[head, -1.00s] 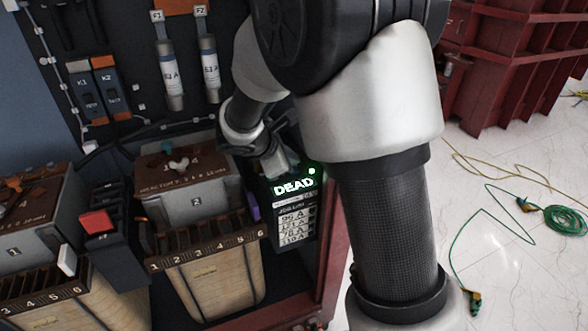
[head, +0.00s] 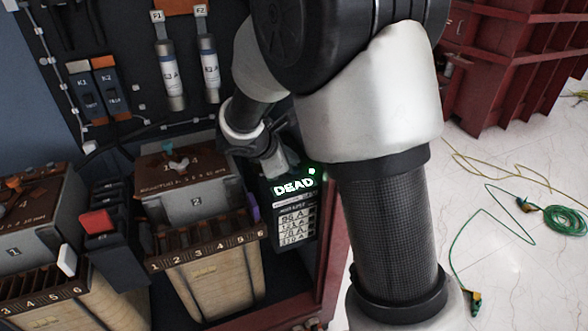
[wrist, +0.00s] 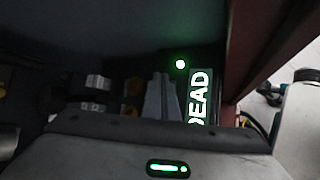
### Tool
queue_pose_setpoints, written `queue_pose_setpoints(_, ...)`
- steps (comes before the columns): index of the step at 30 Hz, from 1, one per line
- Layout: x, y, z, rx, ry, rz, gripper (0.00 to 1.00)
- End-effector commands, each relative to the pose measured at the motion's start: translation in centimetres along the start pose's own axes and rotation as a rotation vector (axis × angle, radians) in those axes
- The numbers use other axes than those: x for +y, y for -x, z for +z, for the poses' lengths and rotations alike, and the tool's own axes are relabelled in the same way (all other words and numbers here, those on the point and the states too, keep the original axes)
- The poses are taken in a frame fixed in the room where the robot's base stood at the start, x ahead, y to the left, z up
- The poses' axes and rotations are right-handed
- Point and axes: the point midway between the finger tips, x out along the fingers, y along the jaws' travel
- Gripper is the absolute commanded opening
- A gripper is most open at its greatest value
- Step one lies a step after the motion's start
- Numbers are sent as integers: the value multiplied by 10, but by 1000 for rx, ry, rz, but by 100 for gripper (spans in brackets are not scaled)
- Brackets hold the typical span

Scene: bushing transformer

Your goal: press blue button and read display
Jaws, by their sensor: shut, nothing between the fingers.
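The display (head: 293,185) is lit on a dark box at the centre of the head view and reads "DEAD" in bright letters. A green lamp (head: 312,171) glows at its upper right. In the wrist view the display (wrist: 199,97) is turned sideways and partly cut off, with the green lamp (wrist: 180,64) beside it. My gripper (head: 283,172) is shut and empty, with its fingertips just above and behind the display. Its fingers also show in the wrist view (wrist: 161,85), beside the display. I see no blue button; my gripper and arm hide part of the box. Contact cannot be told.
A label with several ampere rows (head: 293,223) sits below the display. Grey box 2 (head: 195,205) and a red-topped switch (head: 96,222) stand to the left. A red frame (head: 335,240) runs along the right. Cables (head: 478,230) lie on the pale floor.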

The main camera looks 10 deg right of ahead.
Motion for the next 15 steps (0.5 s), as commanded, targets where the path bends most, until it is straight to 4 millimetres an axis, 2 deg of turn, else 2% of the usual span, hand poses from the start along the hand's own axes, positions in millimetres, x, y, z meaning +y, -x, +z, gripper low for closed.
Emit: queue_pose_setpoints(15,-4,-6,-5,0,0,0,0)
